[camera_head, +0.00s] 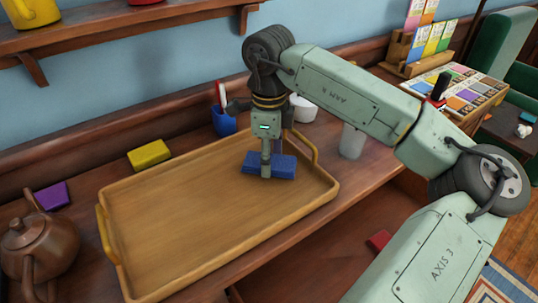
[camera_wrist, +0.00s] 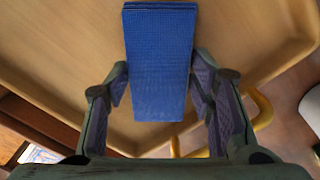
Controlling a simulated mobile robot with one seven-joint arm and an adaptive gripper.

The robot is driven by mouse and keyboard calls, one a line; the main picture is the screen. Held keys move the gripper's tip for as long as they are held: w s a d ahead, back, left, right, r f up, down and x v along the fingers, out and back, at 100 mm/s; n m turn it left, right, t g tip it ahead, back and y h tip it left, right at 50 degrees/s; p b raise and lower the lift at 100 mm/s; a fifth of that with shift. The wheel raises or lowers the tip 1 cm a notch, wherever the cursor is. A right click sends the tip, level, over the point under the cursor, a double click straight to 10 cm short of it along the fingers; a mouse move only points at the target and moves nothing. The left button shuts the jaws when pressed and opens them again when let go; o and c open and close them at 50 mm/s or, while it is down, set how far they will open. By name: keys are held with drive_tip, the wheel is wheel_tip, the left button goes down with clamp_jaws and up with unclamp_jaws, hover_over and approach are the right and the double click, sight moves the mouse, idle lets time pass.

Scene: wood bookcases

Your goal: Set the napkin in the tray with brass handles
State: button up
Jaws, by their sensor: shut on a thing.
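The blue napkin (camera_head: 284,167) is a folded rectangle with a woven texture. My gripper (camera_head: 266,171) is shut on it from above, with part of the napkin showing on each side of the fingers. In the wrist view the napkin (camera_wrist: 160,60) lies between the two fingers of my gripper (camera_wrist: 160,82). The wooden tray (camera_head: 180,215) has a brass handle (camera_head: 103,236) at its left end and another (camera_head: 307,147) at its right end. The napkin is over the right part of the tray floor; I cannot tell whether it touches it.
A brown teapot (camera_head: 30,243) stands left of the tray. A yellow block (camera_head: 149,154) and a purple block (camera_head: 52,196) lie behind it. A blue cup (camera_head: 223,122), a white bowl (camera_head: 303,108) and a clear glass (camera_head: 352,141) stand near its right end. The tray's left and middle are bare.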

drive_tip(key=shift+f, duration=0.6)
drive_tip(key=shift+f, duration=0.1)
drive_tip(key=shift+f, duration=0.15)
drive_tip(key=o, duration=0.9)
drive_tip(key=shift+o, duration=0.2)
drive_tip(key=shift+r, duration=0.2)
wheel_tip(320, 180, up, 12)
drive_tip(key=b, duration=0.1)
drive_tip(key=shift+r, duration=0.1)
